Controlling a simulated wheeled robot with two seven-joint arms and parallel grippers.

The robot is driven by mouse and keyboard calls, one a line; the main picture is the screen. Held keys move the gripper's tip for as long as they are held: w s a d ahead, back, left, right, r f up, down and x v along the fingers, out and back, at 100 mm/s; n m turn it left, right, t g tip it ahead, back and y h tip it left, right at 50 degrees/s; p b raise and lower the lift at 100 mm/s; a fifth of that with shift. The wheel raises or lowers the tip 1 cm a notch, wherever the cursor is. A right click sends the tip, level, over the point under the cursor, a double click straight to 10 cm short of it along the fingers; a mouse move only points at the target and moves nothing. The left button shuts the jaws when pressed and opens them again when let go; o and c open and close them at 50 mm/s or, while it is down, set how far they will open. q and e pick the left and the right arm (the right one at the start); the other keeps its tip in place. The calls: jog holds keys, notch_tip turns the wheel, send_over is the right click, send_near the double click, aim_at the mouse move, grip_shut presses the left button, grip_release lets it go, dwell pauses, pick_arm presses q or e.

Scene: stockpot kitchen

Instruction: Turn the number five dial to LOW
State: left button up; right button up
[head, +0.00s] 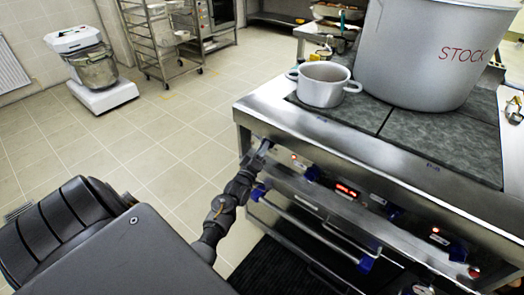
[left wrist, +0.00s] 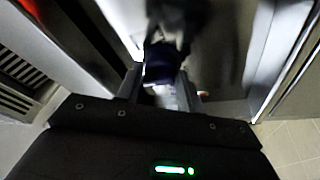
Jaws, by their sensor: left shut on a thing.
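My left gripper (head: 262,148) reaches the left end of the stove's steel front panel. In the left wrist view its fingers (left wrist: 160,82) are closed around a dark blue dial (left wrist: 158,62). In the head view that dial is hidden by the gripper. Other blue dials (head: 312,173) (head: 395,211) (head: 458,251) sit along the panel beside small red lights. The dial numbers and the LOW mark are too small or hidden to read. My right gripper is out of view.
A small grey pot (head: 323,86) and a large pot marked STOCK (head: 415,55) stand on the dark cooktop (head: 440,143). A long oven handle (head: 310,229) runs below the panel.

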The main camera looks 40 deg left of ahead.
pick_arm(q)
jog(key=shift+f+m, duration=0.1)
jog(key=shift+m, duration=0.4)
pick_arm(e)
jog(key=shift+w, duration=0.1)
pick_arm(q)
jog(key=m+h, duration=0.3)
jog(key=m, duration=0.6)
jog(key=m+h+b, duration=0.1)
jog(key=m+h, duration=0.2)
jog(key=m, duration=0.6)
jog(key=a+m+g+h+b, duration=0.1)
jog(key=m+h, duration=0.2)
jog(key=m, duration=0.5)
jog(key=shift+r+m, duration=0.3)
jog(key=shift+m, duration=0.1)
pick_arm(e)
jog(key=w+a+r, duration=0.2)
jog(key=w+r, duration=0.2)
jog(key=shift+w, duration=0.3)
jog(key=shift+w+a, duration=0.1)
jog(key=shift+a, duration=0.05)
pick_arm(q)
jog(key=o, duration=1)
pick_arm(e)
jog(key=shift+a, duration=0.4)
